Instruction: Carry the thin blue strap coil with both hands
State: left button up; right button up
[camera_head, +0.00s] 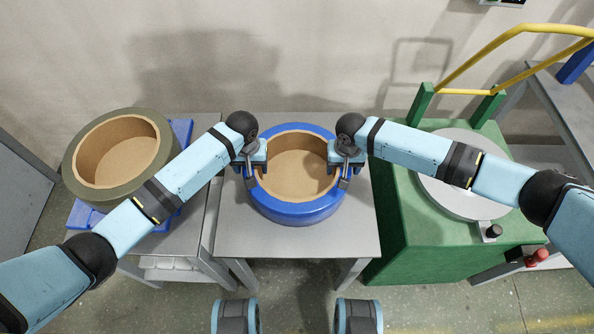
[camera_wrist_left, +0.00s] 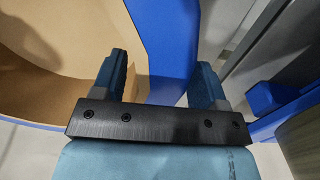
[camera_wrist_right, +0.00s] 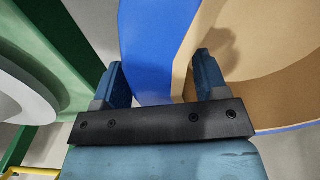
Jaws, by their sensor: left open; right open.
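The thin blue strap coil (camera_head: 297,213) lies flat on the middle grey table, with a tan cardboard core inside. My left gripper (camera_head: 254,171) is at the coil's left side and my right gripper (camera_head: 345,170) at its right side. In the left wrist view, the open fingers (camera_wrist_left: 160,82) stand on either side of the coil's blue wall (camera_wrist_left: 165,45). In the right wrist view, the open fingers (camera_wrist_right: 157,80) likewise straddle the blue wall (camera_wrist_right: 148,40). Whether the fingers touch the wall cannot be told.
A dark olive coil (camera_head: 75,180) lies on a blue pallet (camera_head: 85,215) on the left table. A green machine (camera_head: 420,235) with a grey round plate (camera_head: 440,195) and a yellow handle (camera_head: 510,38) stands close at right. The middle table's front part (camera_head: 300,243) is bare.

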pick_arm(q)
jog(key=shift+f, duration=0.6)
pick_arm(e)
jog(key=shift+f, duration=0.6)
pick_arm(q)
grip_shut()
pick_arm(e)
grip_shut()
pick_arm(q)
jog(key=shift+r, duration=0.15)
pick_arm(e)
jog(key=shift+r, duration=0.1)
